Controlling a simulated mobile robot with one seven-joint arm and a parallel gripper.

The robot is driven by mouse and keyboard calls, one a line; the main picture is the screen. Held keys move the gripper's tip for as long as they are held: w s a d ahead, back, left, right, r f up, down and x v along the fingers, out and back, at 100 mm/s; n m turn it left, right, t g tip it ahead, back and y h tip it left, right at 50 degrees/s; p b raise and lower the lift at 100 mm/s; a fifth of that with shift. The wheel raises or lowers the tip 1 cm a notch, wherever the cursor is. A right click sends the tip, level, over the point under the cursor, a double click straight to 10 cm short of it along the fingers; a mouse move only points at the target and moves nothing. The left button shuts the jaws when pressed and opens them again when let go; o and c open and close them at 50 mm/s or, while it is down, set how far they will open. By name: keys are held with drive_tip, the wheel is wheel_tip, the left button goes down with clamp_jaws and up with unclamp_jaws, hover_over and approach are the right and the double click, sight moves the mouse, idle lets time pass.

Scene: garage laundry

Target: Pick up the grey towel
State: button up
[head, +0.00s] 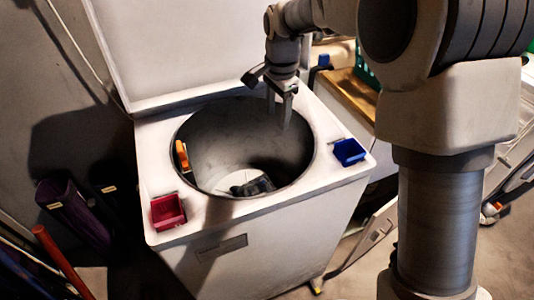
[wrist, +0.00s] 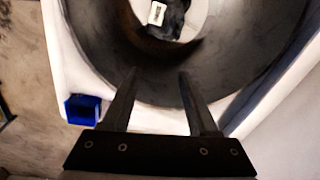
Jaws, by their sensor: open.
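A dark grey cloth, which looks like the towel (head: 258,186), lies bunched at the bottom of the round drum of the top-loading washer (head: 240,255). It also shows at the top edge of the wrist view (wrist: 176,22), partly cut off, with a white label-like patch on it. My gripper (head: 279,115) points down over the back right part of the drum opening, well above the cloth and apart from it. In the wrist view its two fingers (wrist: 157,75) are spread with nothing between them.
A red bin (head: 168,212) sits on the washer's front left corner and a blue bin (head: 349,151) on its right. An orange object (head: 182,156) is at the drum's left wall. The raised lid (head: 190,45) stands behind the opening. A wooden-topped surface (head: 350,92) is at the right.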

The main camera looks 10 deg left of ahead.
drive_tip(key=w+a+f+m+g+b, duration=0.1)
drive_tip(key=a+f+b, duration=0.1)
drive_tip(key=a+f, duration=0.35)
drive_tip(key=a+f+m+b, duration=0.1)
drive_tip(key=a+f+b, duration=0.1)
drive_tip(key=f, duration=0.7)
drive_tip(key=b, duration=0.4)
hover_over(253, 182)
wheel_tip(253, 182, down, 11)
drive_tip(key=shift+s+d+f, duration=0.1)
drive_tip(key=shift+f, duration=0.1)
drive_tip(key=shift+f+b, duration=1.05)
drive_tip(key=shift+f, duration=1.95)
drive_tip(key=shift+r, duration=0.1)
drive_tip(key=shift+c, duration=0.2)
clamp_jaws()
